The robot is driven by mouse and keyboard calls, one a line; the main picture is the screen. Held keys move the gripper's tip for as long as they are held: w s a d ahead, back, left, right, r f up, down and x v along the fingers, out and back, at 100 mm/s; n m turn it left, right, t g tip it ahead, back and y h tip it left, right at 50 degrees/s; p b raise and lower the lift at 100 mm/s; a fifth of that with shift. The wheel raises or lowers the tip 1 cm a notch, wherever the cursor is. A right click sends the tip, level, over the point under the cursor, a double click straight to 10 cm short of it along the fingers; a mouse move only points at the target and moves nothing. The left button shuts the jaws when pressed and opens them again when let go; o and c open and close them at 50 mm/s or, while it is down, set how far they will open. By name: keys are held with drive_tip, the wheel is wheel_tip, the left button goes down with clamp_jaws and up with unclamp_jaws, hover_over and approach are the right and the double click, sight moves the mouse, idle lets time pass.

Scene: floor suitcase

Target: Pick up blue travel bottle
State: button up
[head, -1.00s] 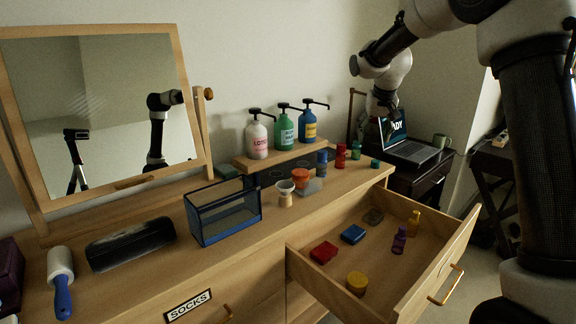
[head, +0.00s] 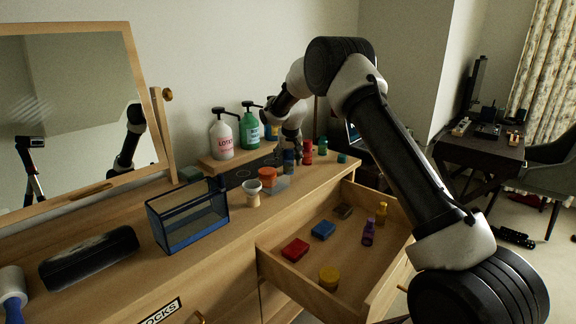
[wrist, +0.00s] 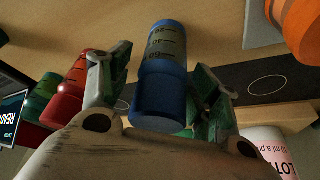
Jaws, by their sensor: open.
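The blue travel bottle (wrist: 162,85) has a dark blue cap and a pale blue body with dark markings. In the wrist view it lies between the two spread fingers of my gripper (wrist: 160,80), with the fingers on either side. In the head view the bottle (head: 289,160) stands on the dresser top in front of the pump-bottle shelf, partly hidden by my gripper (head: 287,150), which reaches down over it. My gripper is open. I cannot tell whether a finger touches the bottle.
A red bottle (head: 307,152) and a green bottle (head: 322,146) stand close to the right. An orange-topped jar (head: 267,177) and a wooden cup (head: 252,194) are to the left. Pump bottles (head: 222,137) stand on the shelf behind. The open drawer (head: 300,266) juts out in front.

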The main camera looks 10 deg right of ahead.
drive_tip(key=c, duration=1.1)
